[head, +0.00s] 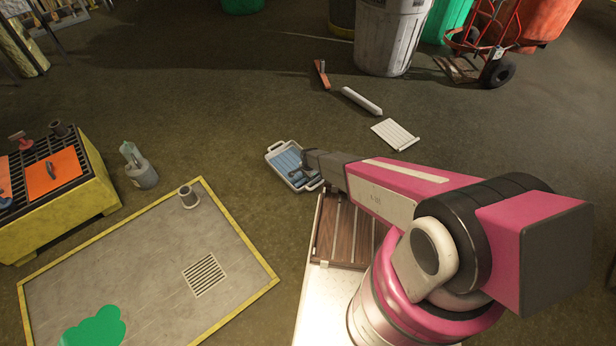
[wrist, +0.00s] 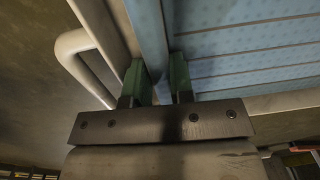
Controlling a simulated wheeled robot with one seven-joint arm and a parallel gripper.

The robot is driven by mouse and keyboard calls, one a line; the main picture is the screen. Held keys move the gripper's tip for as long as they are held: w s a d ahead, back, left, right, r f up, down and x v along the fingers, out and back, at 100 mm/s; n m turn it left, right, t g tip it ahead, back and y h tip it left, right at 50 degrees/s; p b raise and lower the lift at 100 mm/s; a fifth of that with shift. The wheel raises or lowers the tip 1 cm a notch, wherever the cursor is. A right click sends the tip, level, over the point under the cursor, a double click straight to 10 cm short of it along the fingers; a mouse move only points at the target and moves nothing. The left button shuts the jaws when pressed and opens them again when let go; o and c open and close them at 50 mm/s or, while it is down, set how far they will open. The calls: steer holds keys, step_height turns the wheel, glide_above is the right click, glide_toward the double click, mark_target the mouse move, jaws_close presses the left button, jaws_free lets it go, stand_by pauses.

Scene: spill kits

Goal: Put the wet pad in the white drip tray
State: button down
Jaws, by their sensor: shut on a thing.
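The white drip tray (head: 270,153) lies on the floor near the middle of the head view, with a looped handle at each end. The wet pad (head: 285,162) is blue and ribbed, and it appears inside the tray's outline. In the wrist view the pad (wrist: 240,50) fills the upper right, with the tray's pale rim and handle (wrist: 70,45) at left. My gripper (head: 306,170) is at the tray's right side. In the wrist view its green fingers (wrist: 158,82) are shut on the pad's near edge. I cannot tell whether the pad rests on the tray's bottom.
A white ribbed pad (head: 396,134), a white sock (head: 361,101) and a red-ended tool (head: 321,74) lie beyond the tray. A grey bin (head: 391,38) stands at the back. A yellow-edged mat (head: 130,260) and a yellow pallet (head: 70,215) are at left.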

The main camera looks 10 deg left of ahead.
stand_by(0.4)
steer(key=shift+f, duration=0.3)
steer(key=c, duration=0.9)
jaws_free()
steer(key=shift+r, duration=0.1)
steer(key=shift+r, duration=4.4)
